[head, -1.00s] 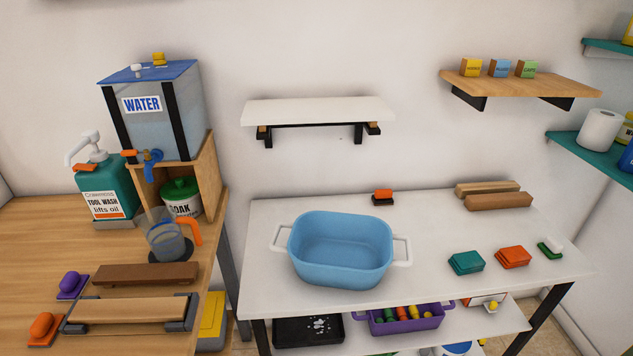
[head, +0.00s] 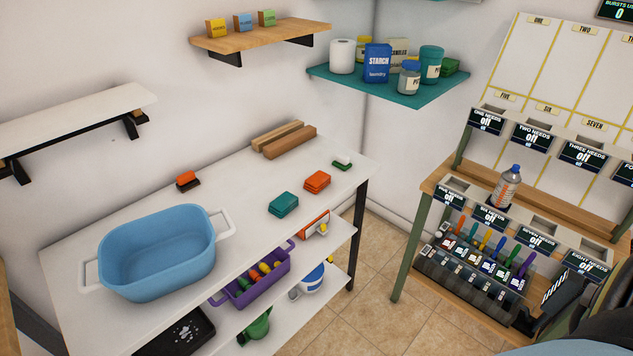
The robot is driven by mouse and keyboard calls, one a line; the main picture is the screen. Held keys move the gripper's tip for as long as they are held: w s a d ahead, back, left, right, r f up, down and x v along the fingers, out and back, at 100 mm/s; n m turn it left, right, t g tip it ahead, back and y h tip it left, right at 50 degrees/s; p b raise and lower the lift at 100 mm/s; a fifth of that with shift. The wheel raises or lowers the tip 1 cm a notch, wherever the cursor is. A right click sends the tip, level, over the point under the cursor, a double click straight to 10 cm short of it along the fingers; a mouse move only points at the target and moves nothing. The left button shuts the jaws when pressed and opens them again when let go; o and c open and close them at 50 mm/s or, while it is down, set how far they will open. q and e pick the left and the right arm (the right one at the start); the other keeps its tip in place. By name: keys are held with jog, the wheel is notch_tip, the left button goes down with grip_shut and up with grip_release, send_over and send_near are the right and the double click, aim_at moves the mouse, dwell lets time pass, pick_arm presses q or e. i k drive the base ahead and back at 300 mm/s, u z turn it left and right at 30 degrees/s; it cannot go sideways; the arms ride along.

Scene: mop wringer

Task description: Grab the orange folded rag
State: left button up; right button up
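The orange folded rag (head: 317,181) lies on the white table (head: 245,170), toward its right end in the head view. A teal folded rag (head: 283,204) lies just in front and to the left of it, apart from it. A smaller orange block on a dark base (head: 187,180) sits near the table's back edge, behind the basin. Neither of my grippers is in view.
A blue basin with white handles (head: 157,252) stands at the table's left. Wooden bars (head: 284,139) and a small green-and-white brush (head: 342,163) lie at the back right. A lower shelf holds a purple bin (head: 252,285). A rack (head: 480,265) stands at right across open tiled floor.

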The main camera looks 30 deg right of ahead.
aim_at(315, 183)
jog(key=z, duration=0.25)
jog(key=k, duration=0.35)
jog(key=z, duration=1.25)
jog(key=i, duration=1.1)
jog(key=u, duration=0.8)
